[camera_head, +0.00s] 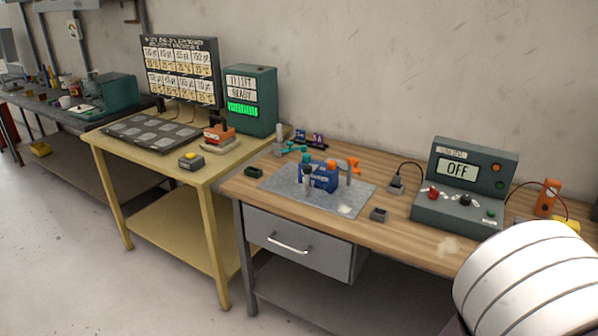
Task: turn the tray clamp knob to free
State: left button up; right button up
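A dark tray (118,128) with several pale grey cells lies flat on the yellow table (130,160). An orange-red device (219,136) with a black upright part stands at the tray's right end; it may be the tray clamp. I cannot make out which part is the knob or how it is turned. Neither of my grippers is in view. A white ribbed part at the lower right looks like part of my arm, far from the tray.
A label board (180,70) and a green "READY" box (250,98) stand behind the tray. The wooden bench (400,235) holds a grey mat (290,190) with small parts and an "OFF" console (465,180).

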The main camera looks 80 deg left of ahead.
aim_at(308, 169)
jog(key=u, duration=2.85)
